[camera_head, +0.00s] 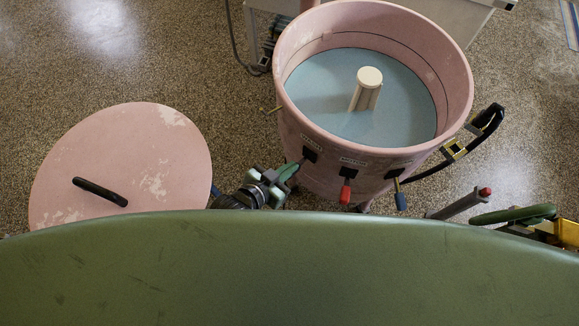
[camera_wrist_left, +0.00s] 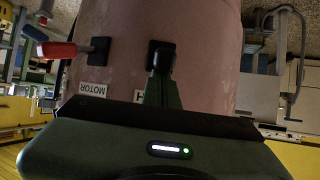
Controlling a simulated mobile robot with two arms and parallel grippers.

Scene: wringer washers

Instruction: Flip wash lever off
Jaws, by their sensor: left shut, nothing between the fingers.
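The pink washer tub (camera_head: 325,180) has a row of levers under its rim. The wash lever's black plate (camera_head: 310,156) sits at the left of the row, under a small label. In the left wrist view the black wash lever (camera_wrist_left: 161,60) stands at its plate, partly hidden by the finger. My left gripper (camera_head: 287,172) is shut and empty, just below and left of that plate. Its green fingertips (camera_wrist_left: 160,92) overlap the lever's end in the left wrist view; I cannot tell whether they touch. My right gripper is not in view.
The red motor lever (camera_head: 346,192) hangs to the right, and a blue-tipped lever (camera_head: 401,200) lies beyond it. A round pink lid (camera_head: 130,150) with a black handle lies at the left. A black hose (camera_head: 485,130) curves at the tub's right.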

